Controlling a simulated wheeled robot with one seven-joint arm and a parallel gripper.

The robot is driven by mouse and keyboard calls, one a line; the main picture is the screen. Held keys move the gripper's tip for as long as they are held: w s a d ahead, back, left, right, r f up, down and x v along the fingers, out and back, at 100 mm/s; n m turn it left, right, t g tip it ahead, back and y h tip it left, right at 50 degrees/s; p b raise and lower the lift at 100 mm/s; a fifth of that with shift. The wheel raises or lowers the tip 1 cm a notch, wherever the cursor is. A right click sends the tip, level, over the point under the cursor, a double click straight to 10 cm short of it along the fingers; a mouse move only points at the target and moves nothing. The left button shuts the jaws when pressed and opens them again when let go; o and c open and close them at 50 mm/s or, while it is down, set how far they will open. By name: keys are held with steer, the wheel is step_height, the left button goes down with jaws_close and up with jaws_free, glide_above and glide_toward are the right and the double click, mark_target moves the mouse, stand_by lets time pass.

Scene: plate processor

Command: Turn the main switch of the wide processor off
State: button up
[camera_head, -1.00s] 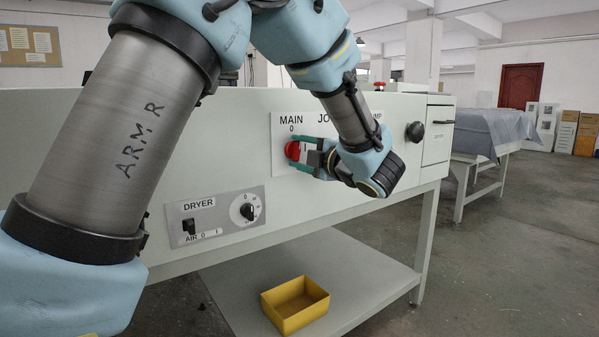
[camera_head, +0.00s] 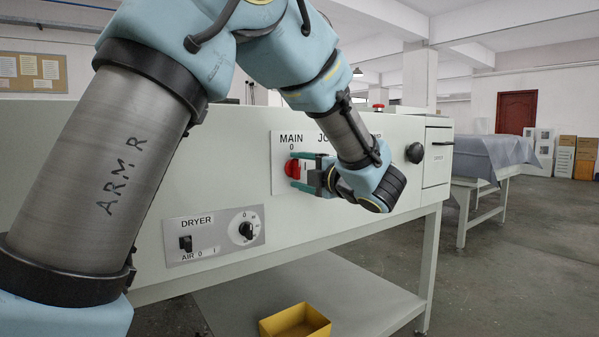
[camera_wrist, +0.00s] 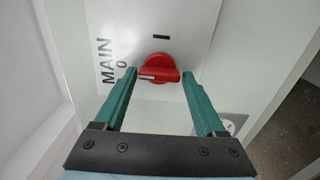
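The main switch (camera_head: 291,170) of the wide processor is a red round knob with a raised handle on a white panel, under the labels MAIN and 0. In the wrist view the red knob (camera_wrist: 160,71) has its white mark on the end of the handle toward the 0. My gripper (camera_head: 298,171) reaches it from the right in the head view. In the wrist view my gripper (camera_wrist: 159,74) is open, with one teal finger on each side of the knob and small gaps visible between fingertips and knob.
A dryer panel (camera_head: 215,236) with a black switch and a dial sits to the lower left. A black knob (camera_head: 415,153) sticks out at right. A yellow bin (camera_head: 297,322) stands on the lower shelf. A covered table (camera_head: 490,160) stands behind, with bare floor around.

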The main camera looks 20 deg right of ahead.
steer(key=shift+o, duration=1.3)
steer(key=s+d, duration=0.2)
steer(key=s, duration=0.8)
steer(key=shift+s, duration=0.3)
